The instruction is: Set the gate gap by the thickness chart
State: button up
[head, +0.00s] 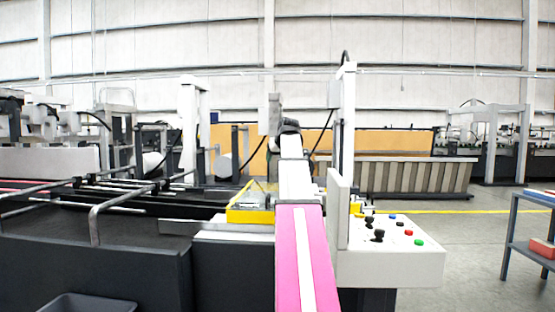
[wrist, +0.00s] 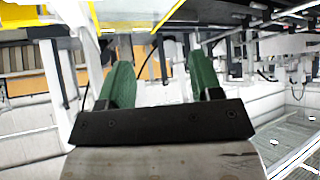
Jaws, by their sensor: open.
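My gripper (wrist: 161,72) shows in the wrist view with its two green fingers apart and nothing between them. In the head view my arm reaches forward past the machine and I cannot make out the fingers. A yellow guard frame (head: 250,214) sits on the machine just left of my arm; a yellow edge (wrist: 140,12) also shows at the top of the wrist view, apart from the fingers. I cannot make out the gate, its gap or a readable thickness chart in either view.
A control box (head: 390,262) with black knobs and coloured buttons stands right of my arm, beside a white post (head: 347,150). Metal rails (head: 115,205) cross the dark machine bed at left. A blue-framed cart (head: 530,235) stands far right; the floor before it is clear.

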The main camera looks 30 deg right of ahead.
jog(key=d+f+m+g+h, duration=0.2)
jog(key=d+f+m+g, duration=0.1)
jog(key=m, duration=0.3)
jog(key=d+f+m+g+h, duration=0.3)
jog(key=d+f+m, duration=0.1)
jog(key=m, duration=0.2)
jog(key=d+f+m+g+h, duration=0.3)
jog(key=d+f+m, duration=0.1)
jog(key=m, duration=0.2)
jog(key=shift+w, duration=0.3)
jog(key=c, duration=0.9)
